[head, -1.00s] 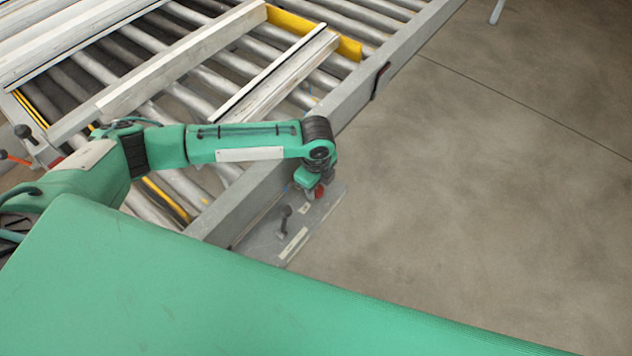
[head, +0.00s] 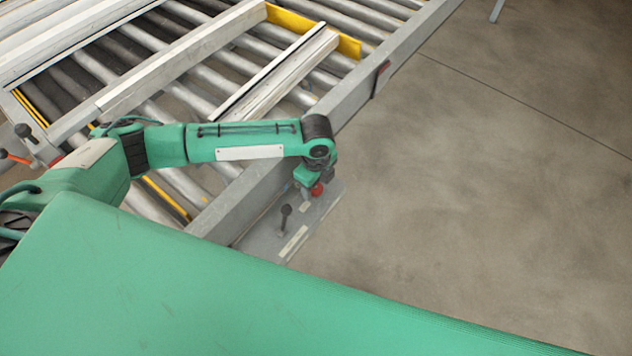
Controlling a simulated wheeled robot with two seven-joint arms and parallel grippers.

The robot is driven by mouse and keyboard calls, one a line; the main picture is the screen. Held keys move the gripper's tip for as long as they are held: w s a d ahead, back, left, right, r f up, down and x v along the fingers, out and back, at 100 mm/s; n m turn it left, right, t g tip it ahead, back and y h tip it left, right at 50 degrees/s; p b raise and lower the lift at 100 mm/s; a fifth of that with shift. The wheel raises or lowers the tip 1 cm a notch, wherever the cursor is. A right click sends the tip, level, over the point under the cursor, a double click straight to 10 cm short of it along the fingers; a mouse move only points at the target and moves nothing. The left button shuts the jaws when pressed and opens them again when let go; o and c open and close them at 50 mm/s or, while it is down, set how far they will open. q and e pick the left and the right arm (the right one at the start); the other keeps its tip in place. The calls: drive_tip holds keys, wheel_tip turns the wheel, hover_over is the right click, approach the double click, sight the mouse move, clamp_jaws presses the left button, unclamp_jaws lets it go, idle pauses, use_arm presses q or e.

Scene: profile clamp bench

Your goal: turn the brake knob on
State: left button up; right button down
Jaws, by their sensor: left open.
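A grey control panel (head: 268,240) juts out from the near end of the conveyor's side rail. A red knob (head: 317,189) shows at its far part, right under my left gripper (head: 308,192). A black-topped lever (head: 286,211) stands upright nearer on the same panel, apart from the gripper. My left gripper points down at the red knob and is open. Its fingers are small and partly hidden by the wrist, so I cannot tell whether they touch the knob. No marking that tells the knob's setting is readable. My right gripper is not in view.
The roller conveyor (head: 205,95) carries pale profiles (head: 275,75) and a yellow stop (head: 340,45). Another black lever and an orange-tipped handle (head: 12,158) are at the left. My green body covers the foreground. Bare floor (head: 470,200) lies open at right.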

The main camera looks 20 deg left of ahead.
use_arm(q)
wheel_tip(320, 180, up, 14)
drive_tip(key=b, duration=0.3)
drive_tip(key=shift+f, duration=0.15)
idle(0.4)
